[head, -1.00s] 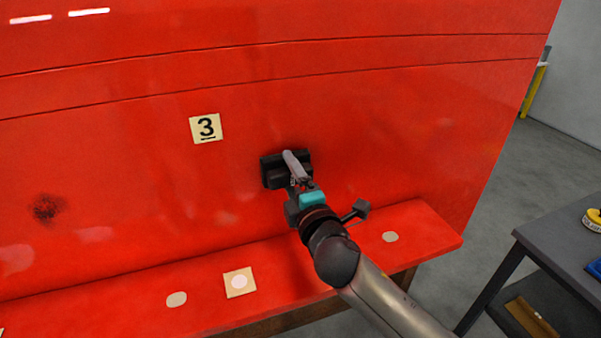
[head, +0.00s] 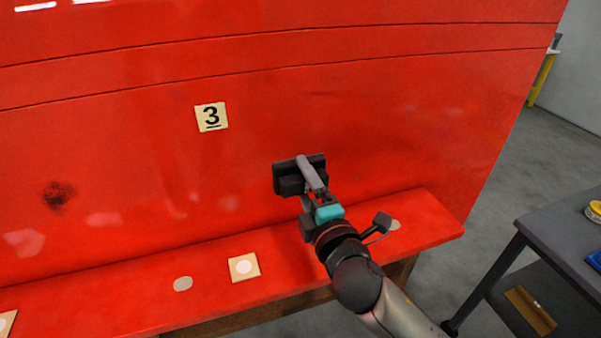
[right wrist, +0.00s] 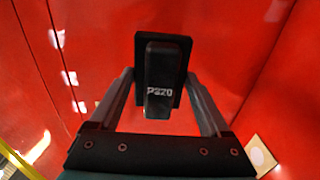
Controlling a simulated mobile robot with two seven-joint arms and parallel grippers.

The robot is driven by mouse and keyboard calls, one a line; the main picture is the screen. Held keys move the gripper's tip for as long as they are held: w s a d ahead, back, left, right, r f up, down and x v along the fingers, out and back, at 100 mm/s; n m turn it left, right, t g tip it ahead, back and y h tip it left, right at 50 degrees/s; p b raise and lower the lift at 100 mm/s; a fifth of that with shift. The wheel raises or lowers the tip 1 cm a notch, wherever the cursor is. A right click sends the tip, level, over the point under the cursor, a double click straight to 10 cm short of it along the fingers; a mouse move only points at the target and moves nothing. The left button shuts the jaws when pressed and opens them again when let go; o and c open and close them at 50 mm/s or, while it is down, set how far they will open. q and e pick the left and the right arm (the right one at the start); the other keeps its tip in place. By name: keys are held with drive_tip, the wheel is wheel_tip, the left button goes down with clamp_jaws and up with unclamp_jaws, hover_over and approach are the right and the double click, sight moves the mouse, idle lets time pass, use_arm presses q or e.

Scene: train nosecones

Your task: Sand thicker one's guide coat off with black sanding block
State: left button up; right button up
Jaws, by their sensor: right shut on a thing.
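My right gripper (head: 312,188) is shut on a black sanding block (head: 290,180) in front of the red nosecone panel (head: 380,115). The block's broad face is toward the panel; I cannot tell whether it touches. In the right wrist view the block (right wrist: 160,85) sits between the two fingers and reads "P320". A dark speckled guide coat patch (head: 58,195) is on the panel at the left, well away from the block. My left gripper is not in view.
A tag with "3" (head: 211,116) is on the panel. A dark cart (head: 560,225) with a yellow roll (head: 594,210) stands at the right. Floor shows between.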

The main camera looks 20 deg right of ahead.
drive_tip(key=shift+s, duration=0.1)
drive_tip(key=shift+s, duration=1.5)
